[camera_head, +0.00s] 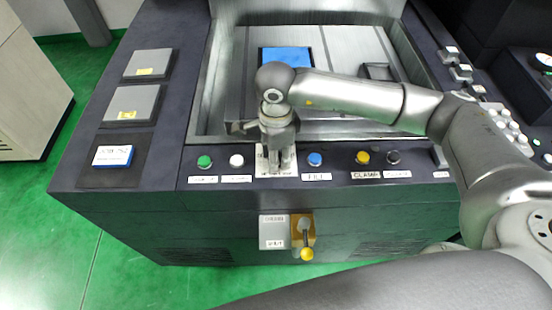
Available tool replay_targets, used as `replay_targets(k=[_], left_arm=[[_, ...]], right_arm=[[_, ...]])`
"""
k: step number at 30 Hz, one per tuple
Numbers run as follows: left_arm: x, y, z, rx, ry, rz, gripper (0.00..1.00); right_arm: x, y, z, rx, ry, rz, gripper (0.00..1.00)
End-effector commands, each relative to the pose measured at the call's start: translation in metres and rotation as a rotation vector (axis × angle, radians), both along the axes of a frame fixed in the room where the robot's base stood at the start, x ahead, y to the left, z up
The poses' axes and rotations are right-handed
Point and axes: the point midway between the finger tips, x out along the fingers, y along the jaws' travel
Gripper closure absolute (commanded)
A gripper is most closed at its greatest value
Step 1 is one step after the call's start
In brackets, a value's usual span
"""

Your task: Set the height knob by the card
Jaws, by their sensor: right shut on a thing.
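My right gripper (277,148) points down at the front panel of the dark machine. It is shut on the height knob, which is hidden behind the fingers. Part of a pale dial plate (289,162) with dark marks shows around the fingertips. The knob's pointer and setting cannot be seen. A white card on a blue block (112,156) lies in a dark recess at the panel's left; its print is too small to read. My left gripper is not in view.
Green (204,161) and white (236,160) buttons stand left of the gripper; blue (314,159), yellow (362,157) and dark buttons stand right. A yellow-tipped lever (306,252) is on the front face. A metal tank with a blue block (287,56) lies behind.

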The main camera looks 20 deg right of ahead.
Motion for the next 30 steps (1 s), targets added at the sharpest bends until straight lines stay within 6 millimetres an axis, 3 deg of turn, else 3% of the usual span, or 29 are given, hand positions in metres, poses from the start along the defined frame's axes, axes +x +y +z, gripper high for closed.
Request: replay_targets(k=[6, 23, 24, 28, 30], left_arm=[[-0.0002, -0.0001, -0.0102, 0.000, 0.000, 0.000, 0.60], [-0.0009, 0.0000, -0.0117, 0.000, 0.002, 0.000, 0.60], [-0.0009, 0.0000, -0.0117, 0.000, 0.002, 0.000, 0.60], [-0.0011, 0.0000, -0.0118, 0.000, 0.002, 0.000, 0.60], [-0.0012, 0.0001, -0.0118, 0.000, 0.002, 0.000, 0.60]], right_arm=[[0.0007, -0.0004, -0.0008, 0.000, -0.002, -0.080, 0.92], [0.0005, -0.0004, 0.0008, -0.001, -0.001, -0.109, 0.92], [0.0005, -0.0004, 0.0008, -0.001, -0.001, -0.109, 0.63], [0.0004, -0.0003, 0.0007, 0.000, -0.001, -0.109, 0.46], [0.0004, -0.0003, 0.0005, 0.000, -0.001, -0.109, 0.45]])
